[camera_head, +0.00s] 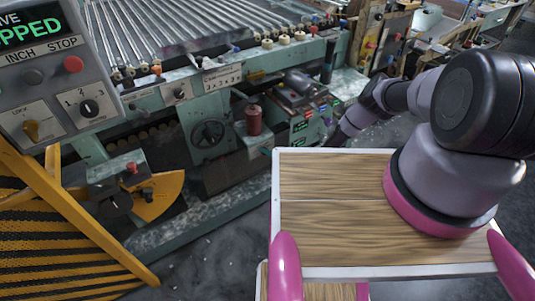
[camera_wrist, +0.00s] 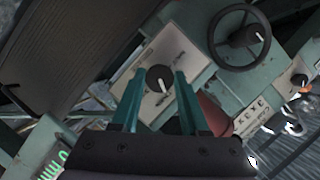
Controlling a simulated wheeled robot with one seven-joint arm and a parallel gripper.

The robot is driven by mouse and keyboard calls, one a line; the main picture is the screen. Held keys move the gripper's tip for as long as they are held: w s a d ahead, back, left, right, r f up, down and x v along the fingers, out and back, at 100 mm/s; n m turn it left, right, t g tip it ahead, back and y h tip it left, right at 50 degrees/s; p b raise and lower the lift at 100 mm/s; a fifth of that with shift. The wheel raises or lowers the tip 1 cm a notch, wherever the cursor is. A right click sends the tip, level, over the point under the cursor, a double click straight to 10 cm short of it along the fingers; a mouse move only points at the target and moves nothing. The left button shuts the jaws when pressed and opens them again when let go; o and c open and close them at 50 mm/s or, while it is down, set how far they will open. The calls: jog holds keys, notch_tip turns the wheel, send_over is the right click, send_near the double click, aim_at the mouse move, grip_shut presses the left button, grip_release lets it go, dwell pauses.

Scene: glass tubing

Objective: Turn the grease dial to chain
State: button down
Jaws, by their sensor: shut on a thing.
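The grease dial (camera_wrist: 158,80) is a dark round knob with a pale pointer mark, on a light plate (camera_wrist: 176,50) in the wrist view. The lettering around it is too small to read. My gripper (camera_wrist: 160,74) has its two teal fingers on either side of the knob and is shut on it. In the head view my arm reaches to the machine's right part, where the dial and my fingertips cannot be made out.
A black handwheel (camera_wrist: 240,38) is close by, also visible in the head view (camera_head: 208,134). A red cylinder (camera_head: 253,119) stands beside it. Another knob (camera_wrist: 299,80) is at right. A control panel (camera_head: 60,75) and yellow-black grating (camera_head: 50,245) lie left.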

jog(key=shift+f+m, duration=0.1)
jog(key=shift+m, duration=0.3)
dwell(0.3)
jog(key=shift+c, duration=2.1)
grip_release()
jog(key=shift+d, duration=0.1)
jog(key=v, duration=1)
jog(key=shift+s+d, duration=0.2)
jog(key=shift+d, duration=0.15)
jog(key=shift+d, duration=0.1)
